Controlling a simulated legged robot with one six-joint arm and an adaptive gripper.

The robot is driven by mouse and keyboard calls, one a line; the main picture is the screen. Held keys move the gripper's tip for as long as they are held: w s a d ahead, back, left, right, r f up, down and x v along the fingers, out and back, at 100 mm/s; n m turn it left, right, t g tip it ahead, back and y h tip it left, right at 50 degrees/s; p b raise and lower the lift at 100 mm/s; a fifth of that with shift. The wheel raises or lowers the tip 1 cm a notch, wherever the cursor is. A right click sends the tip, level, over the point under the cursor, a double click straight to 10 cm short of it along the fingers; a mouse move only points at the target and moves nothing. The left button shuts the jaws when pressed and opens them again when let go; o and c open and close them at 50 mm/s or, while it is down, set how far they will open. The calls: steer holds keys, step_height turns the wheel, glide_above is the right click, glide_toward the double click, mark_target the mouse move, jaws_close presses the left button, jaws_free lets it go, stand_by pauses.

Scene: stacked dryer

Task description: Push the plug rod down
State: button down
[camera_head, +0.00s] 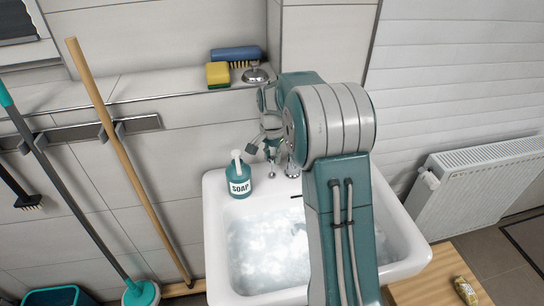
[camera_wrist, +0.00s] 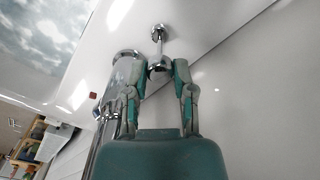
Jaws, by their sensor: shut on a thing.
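The plug rod (camera_wrist: 159,48) is a thin chrome rod with a knob, standing out of a round chrome collar on the sink's rear ledge in the wrist view. A length of its shaft shows between collar and knob. My gripper (camera_wrist: 161,68) has its fingertips on both sides of the knob and is shut on it. In the head view my gripper (camera_head: 270,152) is above the rear ledge of the white sink (camera_head: 214,235), beside the tap. The rod's lower end (camera_head: 271,172) shows just below the fingers; my arm covers part of the tap.
The chrome tap (camera_wrist: 118,75) stands close beside the fingers. A teal soap bottle (camera_head: 239,178) stands on the sink's left rear corner. Foamy water (camera_head: 265,250) fills the basin. A yellow sponge (camera_head: 218,74) and a blue brush (camera_head: 236,54) lie on the ledge above.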

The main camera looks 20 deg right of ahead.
mark_target(272, 162)
steer(key=shift+s+a+f, duration=0.1)
steer(key=shift+f, duration=1.6)
steer(key=shift+c, duration=2.2)
jaws_free()
steer(key=shift+a, duration=0.1)
steer(key=shift+r, duration=0.15)
step_height(272, 162, up, 12)
steer(key=shift+f, duration=0.15)
